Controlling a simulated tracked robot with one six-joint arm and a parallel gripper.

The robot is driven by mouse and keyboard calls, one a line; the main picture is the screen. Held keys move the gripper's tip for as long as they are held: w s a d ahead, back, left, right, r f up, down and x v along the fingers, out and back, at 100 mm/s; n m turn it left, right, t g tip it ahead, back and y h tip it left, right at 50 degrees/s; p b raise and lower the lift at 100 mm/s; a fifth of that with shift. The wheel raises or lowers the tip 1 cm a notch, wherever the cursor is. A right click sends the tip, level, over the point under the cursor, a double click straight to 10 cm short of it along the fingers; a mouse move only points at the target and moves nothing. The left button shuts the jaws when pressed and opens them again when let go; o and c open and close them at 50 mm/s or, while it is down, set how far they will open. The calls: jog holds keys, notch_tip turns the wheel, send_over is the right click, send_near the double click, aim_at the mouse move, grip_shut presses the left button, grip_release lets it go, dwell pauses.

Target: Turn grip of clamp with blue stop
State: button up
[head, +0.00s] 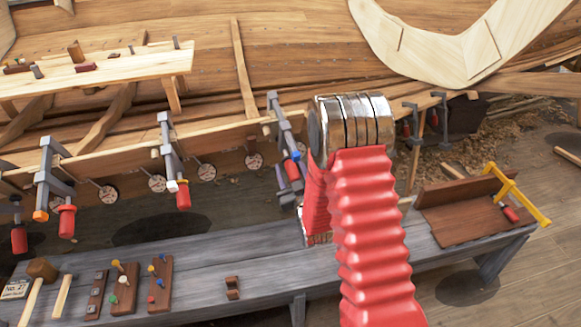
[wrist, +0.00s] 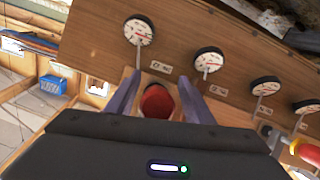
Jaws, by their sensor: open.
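The clamp with the blue stop (head: 295,155) is on the hull plank in the head view, left of my arm. In the wrist view, a red grip (wrist: 157,102) sits between the two fingers of my gripper (wrist: 158,82). The fingers are open, one on each side of the grip. I cannot tell whether they touch it. The blue stop does not show in the wrist view.
Clamps with a white stop (head: 172,186) and an orange stop (head: 41,215) hang to the left. Round dials (wrist: 208,61) line the plank. A grey bench (head: 205,265) below holds a mallet (head: 42,269) and peg boards.

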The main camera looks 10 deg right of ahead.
jog(key=shift+d, duration=0.1)
jog(key=shift+d, duration=0.1)
jog(key=c, duration=1)
jog(key=shift+c, duration=0.2)
jog(key=shift+a+m+y, duration=0.25)
jog(key=shift+m+y, duration=0.75)
jog(key=shift+m, duration=0.2)
jog(key=m+y, duration=0.2)
jog(key=m, duration=0.1)
jog(key=shift+s+a+g+y, duration=0.15)
jog(key=shift+a+g+y, duration=0.15)
jog(key=shift+r, duration=0.1)
